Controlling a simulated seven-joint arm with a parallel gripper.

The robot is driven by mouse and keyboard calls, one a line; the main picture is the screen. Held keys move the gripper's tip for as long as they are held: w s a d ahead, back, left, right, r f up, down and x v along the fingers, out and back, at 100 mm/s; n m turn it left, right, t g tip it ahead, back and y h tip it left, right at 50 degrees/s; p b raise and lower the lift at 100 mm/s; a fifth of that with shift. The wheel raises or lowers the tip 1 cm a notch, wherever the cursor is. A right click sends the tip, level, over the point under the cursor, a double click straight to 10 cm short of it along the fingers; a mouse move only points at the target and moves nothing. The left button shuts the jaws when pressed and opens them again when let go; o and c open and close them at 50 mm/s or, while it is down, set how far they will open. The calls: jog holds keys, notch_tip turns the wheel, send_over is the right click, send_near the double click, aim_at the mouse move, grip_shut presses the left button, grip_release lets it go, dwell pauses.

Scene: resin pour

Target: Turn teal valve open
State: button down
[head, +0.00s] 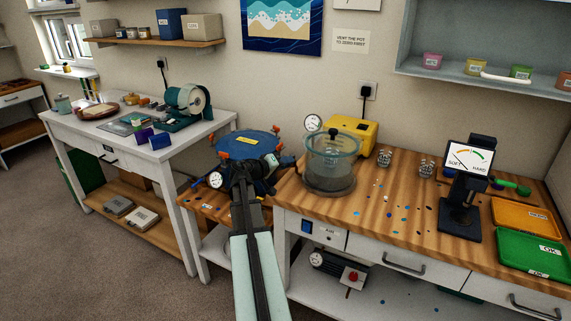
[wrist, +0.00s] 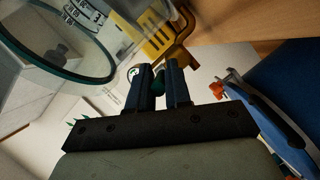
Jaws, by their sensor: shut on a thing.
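The teal valve shows in the wrist view as a small dark teal piece (wrist: 157,84) between my two fingers, mostly hidden by them. My gripper (wrist: 158,78) is shut on it, with a finger on each side. How far the valve is turned cannot be told. In the head view my gripper (head: 278,161) reaches in beside the blue pressure pot (head: 245,141) with orange clamps, near the left end of the wooden bench. There the valve itself is hidden by my gripper.
A clear chamber with a teal rim (head: 331,160) stands close to the right of my gripper. A yellow pump (head: 352,131) is behind it. A round gauge (head: 215,180) sits at the pot's front left. A hardness tester (head: 463,190) and orange and green trays stand farther right.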

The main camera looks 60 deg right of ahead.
jog(key=shift+w+g, duration=0.2)
jog(key=shift+g, duration=0.1)
dwell(0.4)
jog(key=shift+w+d+m+g+y, duration=0.25)
jog(key=shift+w+m+g+y, duration=0.3)
jog(key=shift+m+g, duration=0.45)
jog(key=shift+w+d+m+g+y, duration=0.3)
jog(key=shift+w+m+g+y, duration=0.2)
jog(key=shift+m+g+y, duration=0.8)
jog(key=shift+w+d+m+g+y, duration=0.25)
jog(key=shift+w+m+g+y, duration=0.2)
jog(key=shift+m+g+y, duration=0.8)
jog(key=shift+w+d+m+g+y, duration=0.4)
jog(key=shift+m+g+y, duration=0.55)
jog(key=shift+m+y, duration=0.65)
jog(key=shift+w+y, duration=0.1)
jog(key=shift+y, duration=0.2)
jog(key=shift+a, duration=0.1)
jog(key=c, duration=1.1)
grip_release()
jog(key=shift+c, duration=0.2)
